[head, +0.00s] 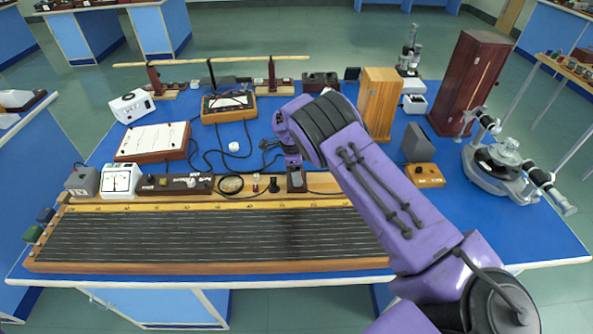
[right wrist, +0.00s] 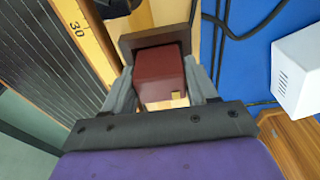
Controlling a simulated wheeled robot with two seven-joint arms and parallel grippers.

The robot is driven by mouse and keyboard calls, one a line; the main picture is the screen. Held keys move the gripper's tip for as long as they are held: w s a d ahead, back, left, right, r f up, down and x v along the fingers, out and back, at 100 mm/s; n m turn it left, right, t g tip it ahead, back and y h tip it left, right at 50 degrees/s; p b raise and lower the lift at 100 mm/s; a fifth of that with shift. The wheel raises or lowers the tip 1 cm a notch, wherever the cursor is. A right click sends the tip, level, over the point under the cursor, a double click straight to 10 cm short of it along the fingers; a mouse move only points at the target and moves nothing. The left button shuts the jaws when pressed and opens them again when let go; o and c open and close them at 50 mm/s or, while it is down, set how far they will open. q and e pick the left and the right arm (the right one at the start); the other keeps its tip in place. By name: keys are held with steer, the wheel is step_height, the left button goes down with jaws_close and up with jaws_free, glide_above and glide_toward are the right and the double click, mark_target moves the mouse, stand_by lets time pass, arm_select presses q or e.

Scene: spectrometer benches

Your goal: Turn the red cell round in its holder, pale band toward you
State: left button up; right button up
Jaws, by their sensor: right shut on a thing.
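The red cell (right wrist: 162,77) is a dark red block between the two grey fingers of my right gripper (right wrist: 161,70), which is shut on it. A small yellowish patch shows on its near edge. A dark square holder (right wrist: 130,42) frames the cell's far end in the right wrist view. I cannot tell how deep the cell sits in it or where its pale band faces. In the head view, my right gripper (head: 292,164) points down over a small dark block (head: 297,183) behind the long ruled board, and the cell is hidden. My left gripper is not in view.
The long ruled board (head: 200,235) fills the front of the blue bench. A meter (head: 121,180) and a dark wooden strip (head: 165,184) stand behind it on the left. Cables (head: 210,160) lie beyond. A wooden box (head: 380,100) and a spectrometer (head: 505,165) stand to the right.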

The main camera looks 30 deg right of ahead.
steer(key=shift+f, duration=0.1)
steer(key=o, duration=1.2)
steer(key=shift+a+r, duration=0.1)
steer(key=shift+r, duration=0.3)
steer(key=r+b, duration=0.1)
steer(key=r, duration=0.5)
steer(key=a+r+b, duration=0.1)
steer(key=r, duration=0.2)
steer(key=shift+w+r+b, duration=0.3)
steer(key=shift+r+b, duration=0.05)
